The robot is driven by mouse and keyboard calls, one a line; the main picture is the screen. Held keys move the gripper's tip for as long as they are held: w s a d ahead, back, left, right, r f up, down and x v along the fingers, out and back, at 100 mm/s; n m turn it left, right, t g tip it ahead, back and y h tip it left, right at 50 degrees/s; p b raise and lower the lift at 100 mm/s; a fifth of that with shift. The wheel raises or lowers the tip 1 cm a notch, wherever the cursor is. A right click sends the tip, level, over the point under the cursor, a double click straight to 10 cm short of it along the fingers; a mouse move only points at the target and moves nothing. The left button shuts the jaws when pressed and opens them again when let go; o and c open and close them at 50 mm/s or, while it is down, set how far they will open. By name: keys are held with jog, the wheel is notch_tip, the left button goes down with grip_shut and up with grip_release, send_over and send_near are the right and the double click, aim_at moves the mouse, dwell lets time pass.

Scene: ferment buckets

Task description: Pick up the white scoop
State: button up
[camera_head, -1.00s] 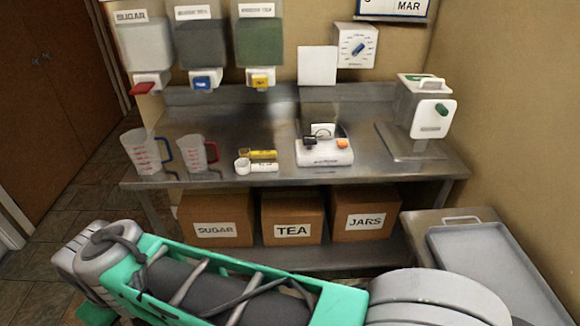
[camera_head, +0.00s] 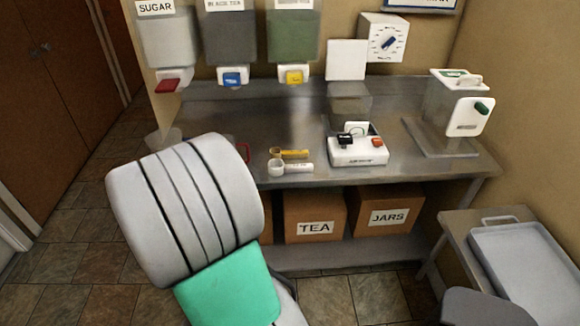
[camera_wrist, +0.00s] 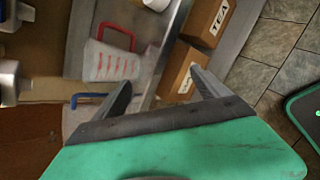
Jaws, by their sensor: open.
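The white scoop (camera_head: 295,168) lies on the steel counter near its front edge, its round cup to the left and its handle to the right. A yellow scoop (camera_head: 291,153) lies just behind it. In the wrist view, my gripper (camera_wrist: 160,78) is open with nothing between its fingers. A white round shape at the top edge of the wrist view (camera_wrist: 157,4) may be the scoop's cup; it is cut off. My gripper's fingers are not visible in the head view. My arm is raised at the left, in front of the counter, and the scoop is clear of it.
A measuring jug with a red handle (camera_wrist: 110,62) stands near the fingers in the wrist view. A blue handle (camera_wrist: 90,98) shows beside it. A scale (camera_head: 358,150) stands right of the scoops. Boxes marked TEA (camera_head: 315,220) and JARS (camera_head: 388,212) sit below.

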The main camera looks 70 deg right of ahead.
aim_at(282, 163)
jog(key=shift+o, duration=1.1)
jog(key=s+d+n+g+h, duration=0.1)
jog(key=s+d+n+h, duration=0.2)
jog(key=s+d+n, duration=0.4)
jog(key=s+d, duration=0.1)
jog(key=d, duration=0.3)
jog(key=shift+s+g+h, duration=0.4)
jog(key=shift+n, duration=0.3)
jog(key=x, duration=0.3)
jog(key=p+x, duration=0.1)
jog(key=x, duration=0.3)
jog(key=shift+w+d, duration=0.25)
jog(key=shift+r, duration=0.1)
jog(key=shift+c, duration=0.5)
jog(key=c, duration=1.8)
jog(key=shift+c, duration=0.2)
